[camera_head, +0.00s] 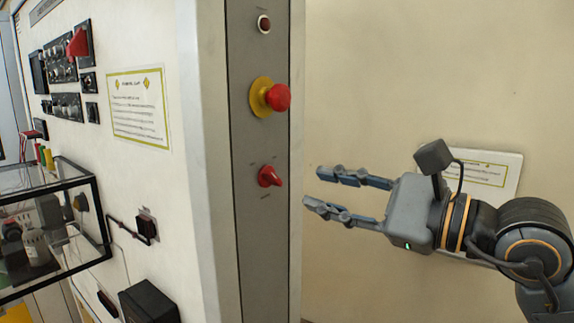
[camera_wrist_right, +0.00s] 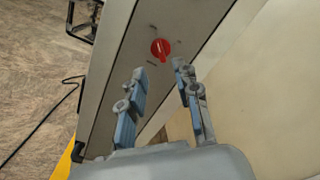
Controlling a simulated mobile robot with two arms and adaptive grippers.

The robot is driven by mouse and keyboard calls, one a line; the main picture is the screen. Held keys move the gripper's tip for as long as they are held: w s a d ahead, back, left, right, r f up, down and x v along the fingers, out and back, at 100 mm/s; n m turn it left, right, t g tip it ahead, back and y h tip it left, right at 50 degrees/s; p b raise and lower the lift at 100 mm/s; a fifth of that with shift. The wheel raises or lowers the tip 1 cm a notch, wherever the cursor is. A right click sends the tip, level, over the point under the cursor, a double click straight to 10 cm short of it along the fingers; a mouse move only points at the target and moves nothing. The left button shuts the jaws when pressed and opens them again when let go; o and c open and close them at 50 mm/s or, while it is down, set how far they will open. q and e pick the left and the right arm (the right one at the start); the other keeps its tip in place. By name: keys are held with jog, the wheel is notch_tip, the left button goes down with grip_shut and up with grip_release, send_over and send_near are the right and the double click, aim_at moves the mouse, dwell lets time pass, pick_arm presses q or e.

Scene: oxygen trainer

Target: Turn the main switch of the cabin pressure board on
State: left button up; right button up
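The main switch (camera_head: 269,176) is a red rotary knob on the narrow grey side panel (camera_head: 240,230), below the emergency stop. It also shows in the right wrist view (camera_wrist_right: 160,49), ahead of and between the fingertips. My right gripper (camera_head: 312,187) is open and empty, with its two fingers pointing left toward the knob. In the head view a gap shows between the fingertips and the knob. In the right wrist view the fingers (camera_wrist_right: 158,72) stand apart with nothing between them. My left gripper is not in view.
A red emergency stop button (camera_head: 278,97) on a yellow base sticks out above the knob. A round red indicator (camera_head: 264,24) sits higher up. A glass-sided box (camera_head: 95,215) juts out at the left. A beige wall (camera_head: 400,80) stands behind my right arm.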

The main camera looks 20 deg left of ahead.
aim_at(276, 177)
jog(key=p+x, duration=0.2)
jog(key=x, duration=0.4)
jog(key=shift+a+r, duration=0.15)
jog(key=shift+w+a, duration=0.25)
jog(key=shift+a, duration=0.35)
grip_shut()
